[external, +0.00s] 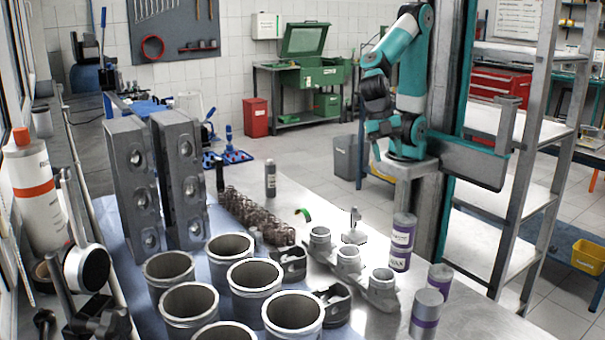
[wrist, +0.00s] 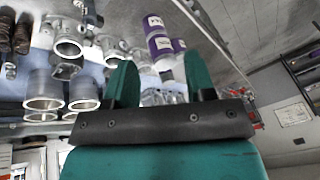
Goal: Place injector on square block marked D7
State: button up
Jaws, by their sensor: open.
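I cannot make out a square block marked D7 in either view. A small pale metal part (external: 354,228) stands upright on the workbench (external: 385,318) behind the manifold; it may be the injector, but it is too small to be sure. My gripper (external: 380,130) is raised beyond the far right of the bench, well away from the parts. In the wrist view its two teal fingers (wrist: 158,75) are apart with nothing held between them.
Several metal cylinder liners (external: 292,313) fill the bench front. Two tall grey engine blocks (external: 183,180) stand behind them. A manifold (external: 348,262) and purple-banded cans (external: 401,243) are at right. Springs (external: 240,208) lie mid-bench. A metal shelf rack (external: 530,150) stands right of my arm.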

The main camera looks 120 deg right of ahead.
jog(key=s+a+r+m, duration=0.1)
jog(key=s+r+m, duration=0.1)
jog(key=s+m, duration=0.2)
jog(key=shift+s, duration=0.9)
